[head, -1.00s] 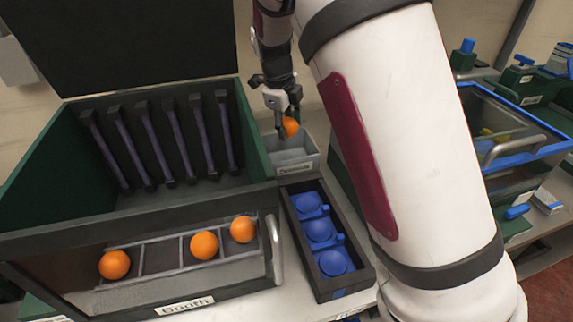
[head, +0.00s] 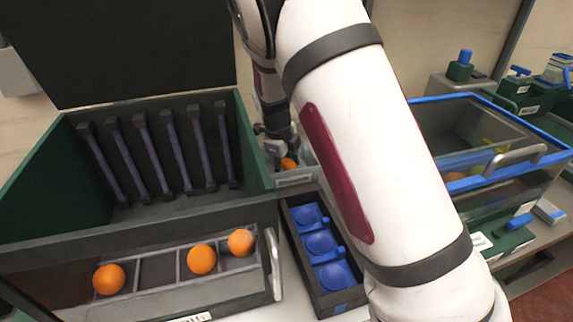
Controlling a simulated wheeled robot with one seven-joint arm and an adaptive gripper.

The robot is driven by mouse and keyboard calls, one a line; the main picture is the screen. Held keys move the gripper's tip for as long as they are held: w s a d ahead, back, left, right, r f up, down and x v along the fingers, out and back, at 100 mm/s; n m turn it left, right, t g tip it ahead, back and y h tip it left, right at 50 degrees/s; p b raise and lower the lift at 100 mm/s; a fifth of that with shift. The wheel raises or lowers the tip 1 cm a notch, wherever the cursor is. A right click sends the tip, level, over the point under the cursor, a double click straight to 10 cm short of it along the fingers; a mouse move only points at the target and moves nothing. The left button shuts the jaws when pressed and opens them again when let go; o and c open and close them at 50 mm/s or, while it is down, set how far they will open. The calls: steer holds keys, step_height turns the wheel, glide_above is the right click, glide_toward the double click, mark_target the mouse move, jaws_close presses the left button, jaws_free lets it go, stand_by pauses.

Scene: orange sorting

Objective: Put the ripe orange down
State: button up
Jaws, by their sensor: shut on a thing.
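An orange (head: 288,164) is held by my gripper (head: 281,156), low at the small grey bin (head: 296,178) behind the blue-cup tray. My gripper points down and is shut on this orange. My arm hides the right part of the bin, and the bin's front wall stands just below the orange in the picture. I cannot tell whether the orange touches the bin's floor. Several other oranges lie in the divided front rack of the dark booth: one at left (head: 109,279), one in the middle (head: 201,259) and one at right (head: 240,242).
The dark green booth (head: 100,240) with purple bars stands left of my gripper, its wall close by. A black tray (head: 327,300) with blue cups lies in front of the bin. A blue-rimmed clear box (head: 470,184) stands at right with fruit inside.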

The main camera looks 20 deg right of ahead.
steer(key=shift+f, duration=0.1)
steer(key=o, duration=1.2)
steer(key=p+v, duration=0.1)
steer(key=v, duration=0.6)
steer(key=shift+a+r, duration=0.1)
steer(key=shift+r, duration=0.3)
